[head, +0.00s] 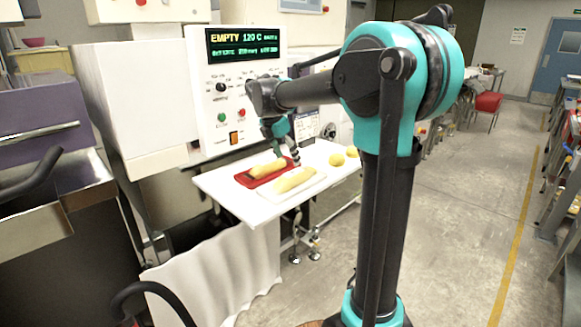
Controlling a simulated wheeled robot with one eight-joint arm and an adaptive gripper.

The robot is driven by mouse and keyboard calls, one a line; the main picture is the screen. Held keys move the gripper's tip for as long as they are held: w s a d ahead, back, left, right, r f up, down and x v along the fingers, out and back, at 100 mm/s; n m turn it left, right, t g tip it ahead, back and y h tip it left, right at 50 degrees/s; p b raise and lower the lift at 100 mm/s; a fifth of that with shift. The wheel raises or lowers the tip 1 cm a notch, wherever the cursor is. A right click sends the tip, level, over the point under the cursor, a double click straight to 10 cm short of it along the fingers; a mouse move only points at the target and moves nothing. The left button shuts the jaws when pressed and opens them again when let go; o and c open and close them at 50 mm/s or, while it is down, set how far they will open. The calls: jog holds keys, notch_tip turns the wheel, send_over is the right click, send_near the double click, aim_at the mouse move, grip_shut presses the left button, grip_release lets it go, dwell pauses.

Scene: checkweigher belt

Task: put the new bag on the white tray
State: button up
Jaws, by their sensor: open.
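A long yellow bag (268,169) lies on the red tray (243,180) on the white table. A second long yellow bag (295,179) lies on the white tray (266,199), right beside the red tray and nearer the table's front. Nothing visible marks which one is the new bag. My gripper (284,157) is open, pointing down just above and behind the two bags, close to the far end of the bag on the red tray. Whether it touches a bag cannot be told at this size.
Two small yellow rounded items (344,157) sit on the right of the white table (225,192). A machine panel (245,88) reading "EMPTY 120" stands behind it. A white sheet (225,270) is below at the left.

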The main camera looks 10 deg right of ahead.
jog(key=v, duration=0.5)
jog(key=s+d+f+m+y, duration=0.2)
jog(key=s+d+f+m, duration=0.2)
jog(key=s+f+m, duration=0.8)
jog(key=s+d+f+m+t+y, duration=0.1)
jog(key=s+d+f+m, duration=0.3)
jog(key=s+f+m, duration=0.9)
notch_tip(320, 180, down, 2)
jog(key=shift+s+d+f+y, duration=0.15)
jog(key=shift+s+y, duration=0.25)
jog(key=shift+s, duration=0.75)
